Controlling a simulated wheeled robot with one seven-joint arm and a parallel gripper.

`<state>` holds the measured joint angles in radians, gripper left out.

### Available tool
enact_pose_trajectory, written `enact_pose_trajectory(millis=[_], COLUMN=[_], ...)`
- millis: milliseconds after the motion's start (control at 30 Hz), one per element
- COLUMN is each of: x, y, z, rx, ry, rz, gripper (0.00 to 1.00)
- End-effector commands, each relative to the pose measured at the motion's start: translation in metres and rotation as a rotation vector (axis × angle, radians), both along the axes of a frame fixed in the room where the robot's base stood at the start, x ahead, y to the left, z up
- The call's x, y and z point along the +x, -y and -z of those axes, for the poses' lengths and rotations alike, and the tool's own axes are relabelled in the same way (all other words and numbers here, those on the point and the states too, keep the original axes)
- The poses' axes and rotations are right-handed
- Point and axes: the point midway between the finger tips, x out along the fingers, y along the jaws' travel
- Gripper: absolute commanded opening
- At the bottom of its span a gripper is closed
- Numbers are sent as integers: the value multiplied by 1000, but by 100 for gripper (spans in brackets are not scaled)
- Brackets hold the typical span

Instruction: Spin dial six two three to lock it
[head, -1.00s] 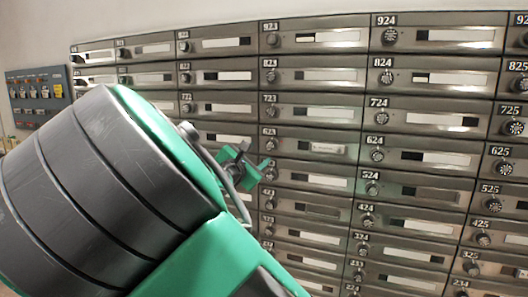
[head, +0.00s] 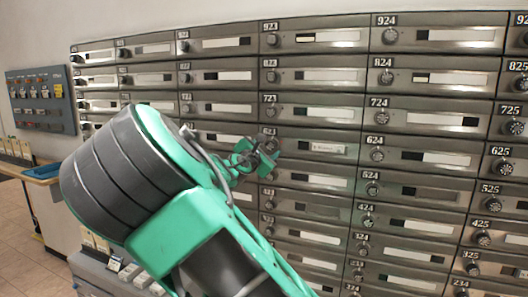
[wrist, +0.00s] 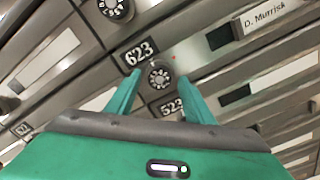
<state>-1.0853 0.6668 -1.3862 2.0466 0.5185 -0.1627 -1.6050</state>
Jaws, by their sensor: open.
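The dial of box 623 (wrist: 159,77) is a small round dark knob with pale marks, below and right of its 623 plate (wrist: 139,55) in the wrist view. My gripper (wrist: 159,84) is open, with one green finger on each side of the dial. I cannot tell whether the fingers touch it. In the head view my gripper (head: 264,157) is at the left end of the 623 door (head: 300,145) and largely covers the dial. That door has a dark slot and a name label (wrist: 268,14).
Neighbouring dials sit close: one at the top left in the wrist view (wrist: 116,8), and dial 624 (head: 377,155) to the right. A grey panel (head: 40,97) hangs on the left wall. A counter with a blue tray (head: 44,171) stands at lower left.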

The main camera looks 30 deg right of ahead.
Motion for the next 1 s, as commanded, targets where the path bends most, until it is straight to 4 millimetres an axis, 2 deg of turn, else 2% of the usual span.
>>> enact_pose_trajectory(millis=[200,367,400,433,533,767,1000], x=[0,0,0,1,0,0,-1], y=[0,0,0,-12,-3,0,2], z=[0,0,0,0,1,0,0], rx=[0,0,0,1,3,35,131], ry=[0,0,0,0,2,43,164], rz=[0,1,1,-6,0,0,3], gripper=[45,7,7,7,7,7,7])
